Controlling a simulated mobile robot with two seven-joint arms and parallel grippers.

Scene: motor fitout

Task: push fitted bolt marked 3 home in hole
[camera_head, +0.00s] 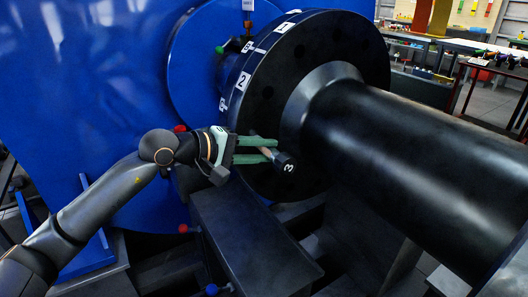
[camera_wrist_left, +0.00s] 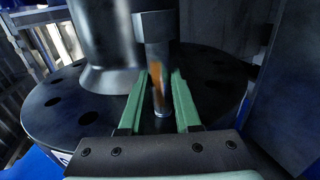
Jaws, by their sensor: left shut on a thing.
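The bolt marked 3 has a dark head (camera_head: 286,162) with a white 3 on it and a paler shank. My left gripper (camera_head: 262,150) has its green fingers closed around the shank, in front of the black flange (camera_head: 318,38). The head sticks out beyond the fingertips, toward the lower right. The left wrist view also shows the bolt's head (camera_wrist_left: 153,27), and its shank, with an orange-brown patch, between the fingers of my left gripper (camera_wrist_left: 160,90). The head stands well off the flange face. Whether the shank's end is inside a hole cannot be told. My right gripper is not in view.
A thick black shaft (camera_head: 400,150) runs from the flange to the lower right, close to the bolt. A dark beam (camera_head: 245,235) lies below the gripper. A blue housing (camera_head: 80,75) stands behind.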

